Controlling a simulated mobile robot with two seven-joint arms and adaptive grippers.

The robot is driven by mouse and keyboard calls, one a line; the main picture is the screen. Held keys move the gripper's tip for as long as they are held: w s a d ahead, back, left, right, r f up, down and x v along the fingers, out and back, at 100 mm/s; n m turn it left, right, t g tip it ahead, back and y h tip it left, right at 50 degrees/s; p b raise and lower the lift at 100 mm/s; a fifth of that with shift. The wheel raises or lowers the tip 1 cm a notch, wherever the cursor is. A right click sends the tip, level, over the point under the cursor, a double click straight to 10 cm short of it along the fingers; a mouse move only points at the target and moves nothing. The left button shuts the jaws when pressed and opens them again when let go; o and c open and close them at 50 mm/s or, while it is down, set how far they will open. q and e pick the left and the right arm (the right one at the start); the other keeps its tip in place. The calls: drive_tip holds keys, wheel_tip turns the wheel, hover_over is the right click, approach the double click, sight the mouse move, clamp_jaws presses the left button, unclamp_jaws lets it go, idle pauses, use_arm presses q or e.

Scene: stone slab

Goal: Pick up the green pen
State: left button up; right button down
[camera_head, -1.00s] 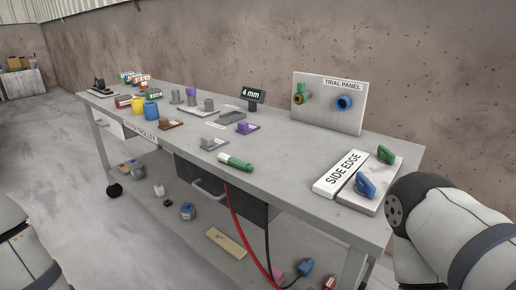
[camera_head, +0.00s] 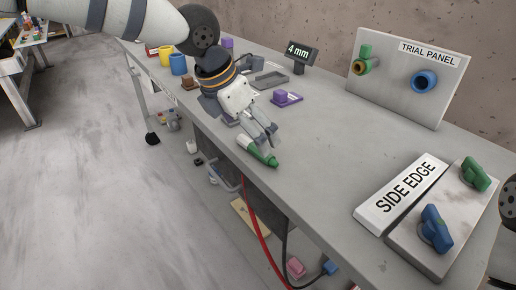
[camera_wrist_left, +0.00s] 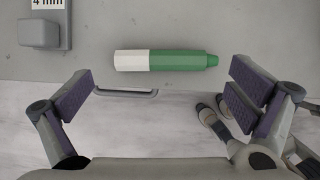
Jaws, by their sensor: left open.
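The green pen (camera_head: 265,156), green with a white end, lies near the front edge of the grey workbench (camera_head: 315,165). It also shows in the left wrist view (camera_wrist_left: 183,61), lying crosswise just beyond the fingers. My left gripper (camera_head: 268,138) reaches over the bench close above the pen. In the left wrist view its two purple-padded fingers (camera_wrist_left: 164,92) are spread wide, one toward each end of the pen, with nothing between them. Whether a finger touches the pen cannot be told. My right gripper is out of view; only a bit of my right arm shows at the right edge.
A purple block (camera_head: 287,97) and a 4 mm display (camera_head: 301,53) stand behind the pen. The trial panel (camera_head: 398,98) is at the back right, the SIDE EDGE sign (camera_head: 401,194) at the front right. The bench between is clear. A red cable (camera_head: 252,215) hangs below the edge.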

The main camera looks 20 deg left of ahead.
use_arm(q)
drive_tip(key=x, duration=0.4)
drive_tip(key=shift+w+d, duration=0.2)
drive_tip(key=c, duration=0.7)
drive_tip(key=shift+s, duration=0.1)
drive_tip(key=shift+c, duration=0.6)
drive_tip(key=shift+f, duration=0.1)
